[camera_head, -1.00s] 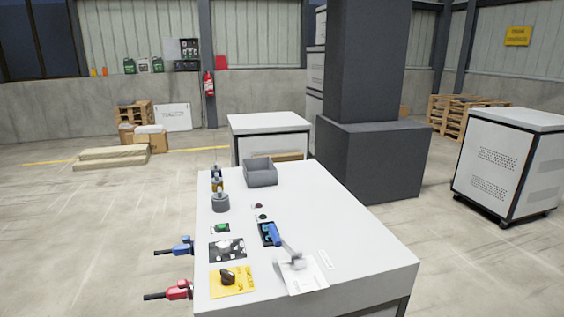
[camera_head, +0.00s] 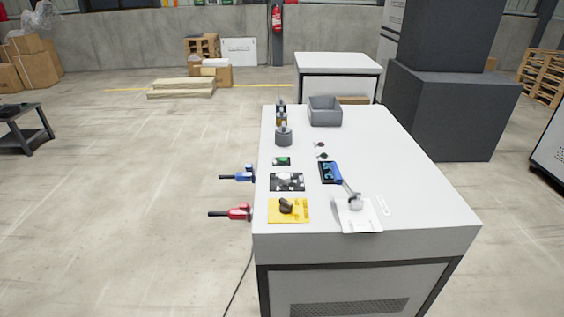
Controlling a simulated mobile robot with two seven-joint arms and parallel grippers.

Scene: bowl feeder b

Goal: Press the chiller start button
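Neither of my grippers is in view. A white-topped table (camera_head: 410,195) stands ahead, right of the picture's middle. Two small round pieces sit on its top: a dark reddish one (camera_head: 319,145) and, just nearer, a dark greenish one (camera_head: 322,156). They look like buttons, but no label is readable, so I cannot tell which is the chiller start button. A small green-faced panel (camera_head: 282,161) lies left of them. Nothing touches these pieces.
The table also holds a grey bin (camera_head: 325,112), a grey cylinder (camera_head: 284,137), a blue-handled lever (camera_head: 337,175), a black panel (camera_head: 287,182) and a yellow plate with a black knob (camera_head: 289,211). Blue (camera_head: 240,175) and red (camera_head: 233,213) handles jut left. The floor at left is mostly clear.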

